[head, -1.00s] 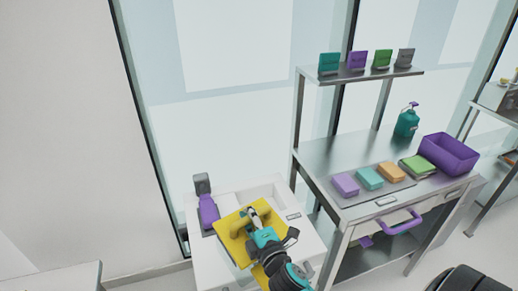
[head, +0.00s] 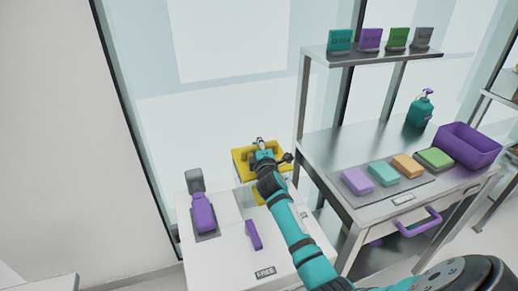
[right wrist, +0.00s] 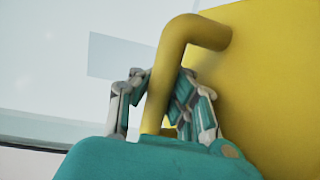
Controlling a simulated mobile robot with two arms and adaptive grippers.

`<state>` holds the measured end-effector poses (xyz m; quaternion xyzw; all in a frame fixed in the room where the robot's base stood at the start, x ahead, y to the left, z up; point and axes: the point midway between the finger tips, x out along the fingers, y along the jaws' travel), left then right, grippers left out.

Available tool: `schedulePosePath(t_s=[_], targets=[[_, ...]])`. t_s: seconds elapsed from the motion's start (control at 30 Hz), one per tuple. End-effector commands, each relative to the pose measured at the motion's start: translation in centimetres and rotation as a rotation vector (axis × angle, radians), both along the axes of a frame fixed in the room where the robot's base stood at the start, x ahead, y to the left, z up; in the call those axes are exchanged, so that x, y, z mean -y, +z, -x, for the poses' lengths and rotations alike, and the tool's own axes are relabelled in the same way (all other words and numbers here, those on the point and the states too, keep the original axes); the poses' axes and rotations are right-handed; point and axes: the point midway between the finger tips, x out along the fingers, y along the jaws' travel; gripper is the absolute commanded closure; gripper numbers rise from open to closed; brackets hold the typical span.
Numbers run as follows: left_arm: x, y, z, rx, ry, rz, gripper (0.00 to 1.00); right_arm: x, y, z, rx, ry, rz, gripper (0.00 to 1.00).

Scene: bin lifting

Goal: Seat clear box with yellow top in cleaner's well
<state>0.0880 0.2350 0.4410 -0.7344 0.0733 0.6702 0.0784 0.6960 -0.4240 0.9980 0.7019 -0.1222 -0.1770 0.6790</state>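The box has a yellow top (head: 242,163) with a raised yellow handle. It is at the far right end of the white cleaner (head: 225,262) in the head view. My right arm hides part of it, and its clear body is hard to make out. I cannot tell whether it is in the well or above it. My right gripper (head: 262,144) is shut on the handle. In the right wrist view its fingers (right wrist: 162,105) stand on both sides of the yellow handle (right wrist: 166,75). My left gripper is not in view.
A purple-handled part (head: 203,212) and a small purple lever (head: 253,236) stand on the cleaner. To the right, a metal table (head: 345,150) carries several coloured blocks, a teal bottle (head: 419,110) and a purple bin (head: 468,146). A glass wall is behind.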

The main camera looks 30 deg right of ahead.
Motion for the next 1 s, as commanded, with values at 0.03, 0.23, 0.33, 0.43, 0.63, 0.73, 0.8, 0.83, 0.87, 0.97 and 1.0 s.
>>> schedulePosePath(t_s=[0.03, 0.23, 0.33, 0.43, 0.63, 0.73, 0.8, 0.83, 0.87, 0.97, 1.0], targets=[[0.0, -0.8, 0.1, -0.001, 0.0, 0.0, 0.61, 0.3, -0.3, -0.3, 0.005, -0.003, 0.0, 1.0], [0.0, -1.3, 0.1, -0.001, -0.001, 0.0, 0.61, 0.6, -0.7, -0.6, 0.002, -0.011, 0.0, 1.0], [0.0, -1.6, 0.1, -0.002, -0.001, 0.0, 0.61, 0.6, -1.0, -0.6, 0.002, -0.01, 0.0, 1.0], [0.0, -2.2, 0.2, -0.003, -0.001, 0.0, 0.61, 0.6, -1.7, -0.6, 0.002, -0.01, 0.0, 1.0], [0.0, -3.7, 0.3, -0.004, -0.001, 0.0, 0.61, 0.6, -3.3, -0.5, 0.002, -0.01, 0.0, 1.0], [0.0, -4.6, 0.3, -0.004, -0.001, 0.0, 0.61, 0.6, -4.2, -0.5, 0.002, -0.01, 0.0, 1.0], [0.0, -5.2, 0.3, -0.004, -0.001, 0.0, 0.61, 0.6, -4.8, -0.5, 0.002, -0.01, 0.0, 1.0], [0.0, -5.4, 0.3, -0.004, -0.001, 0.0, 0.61, 0.6, -5.1, -0.5, 0.002, -0.01, 0.0, 1.0], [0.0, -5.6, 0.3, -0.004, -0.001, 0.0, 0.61, 0.6, -5.3, -0.5, 0.002, -0.01, 0.001, 1.0], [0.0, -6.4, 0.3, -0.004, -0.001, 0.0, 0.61, 0.6, -6.2, -0.5, 0.002, -0.01, 0.001, 1.0], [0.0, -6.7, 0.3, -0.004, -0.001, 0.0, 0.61, 0.6, -6.6, -0.5, 0.002, -0.01, 0.001, 1.0]])
